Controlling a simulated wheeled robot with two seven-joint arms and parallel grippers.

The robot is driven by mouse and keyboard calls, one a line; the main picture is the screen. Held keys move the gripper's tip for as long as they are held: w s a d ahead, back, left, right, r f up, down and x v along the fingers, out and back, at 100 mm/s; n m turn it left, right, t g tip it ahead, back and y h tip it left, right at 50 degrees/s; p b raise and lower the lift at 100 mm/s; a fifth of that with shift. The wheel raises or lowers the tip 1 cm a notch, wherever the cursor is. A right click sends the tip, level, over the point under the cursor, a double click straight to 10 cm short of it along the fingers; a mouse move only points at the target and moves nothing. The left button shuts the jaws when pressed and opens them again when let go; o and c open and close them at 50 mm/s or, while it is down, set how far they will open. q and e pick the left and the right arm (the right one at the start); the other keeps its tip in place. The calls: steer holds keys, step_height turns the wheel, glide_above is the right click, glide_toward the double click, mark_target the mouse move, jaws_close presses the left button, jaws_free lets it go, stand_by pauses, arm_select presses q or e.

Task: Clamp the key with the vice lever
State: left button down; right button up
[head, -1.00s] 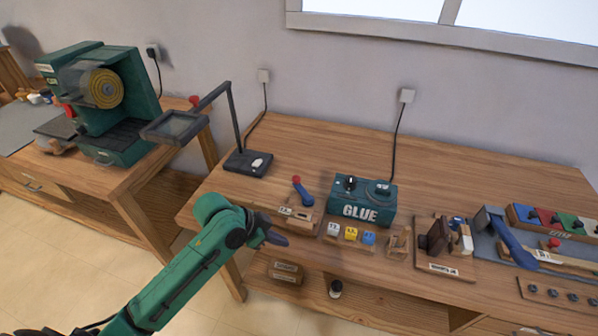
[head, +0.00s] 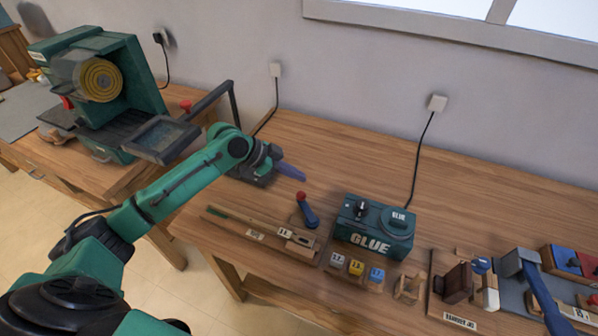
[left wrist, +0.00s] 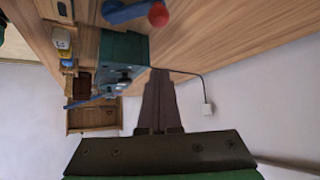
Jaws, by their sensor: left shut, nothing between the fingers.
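The vice lever (head: 308,210) is a blue arm with a red ball knob, tilted up at the wooden vice (head: 301,244) on the bench's front left. It also shows at the top of the left wrist view (left wrist: 130,12). The key (head: 243,225) is a long, pale wooden strip lying along the front edge, its right end at the vice. I cannot tell how tightly it sits there. My left gripper (head: 291,171) is shut and empty, above the bench, behind and slightly left of the red knob, apart from it. Its closed fingers (left wrist: 158,100) show in the left wrist view. My right gripper is not in view.
A green glue box (head: 373,228) stands right of the lever, with small labelled blocks (head: 355,267) before it. The bench top behind the glue box is clear.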

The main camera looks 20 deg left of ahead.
mark_target(304, 193)
arm_select(q)
steer(key=f+p, duration=0.1)
steer(key=f, duration=0.1)
steer(key=w+d+f+p, duration=0.1)
steer(key=f, duration=0.1)
steer(key=d+f+p, duration=0.1)
steer(key=f, duration=0.1)
steer(key=shift+w+f, duration=0.25)
steer(key=shift+f, duration=0.1)
steer(key=shift+s+a+f+p, duration=0.1)
steer(key=shift+s+a+p, duration=0.05)
steer(key=shift+p, duration=0.15)
steer(key=shift+f, duration=0.1)
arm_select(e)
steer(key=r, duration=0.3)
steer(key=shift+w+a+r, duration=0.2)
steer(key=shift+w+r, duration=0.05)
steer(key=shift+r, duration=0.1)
arm_select(q)
steer(key=shift+f, duration=0.1)
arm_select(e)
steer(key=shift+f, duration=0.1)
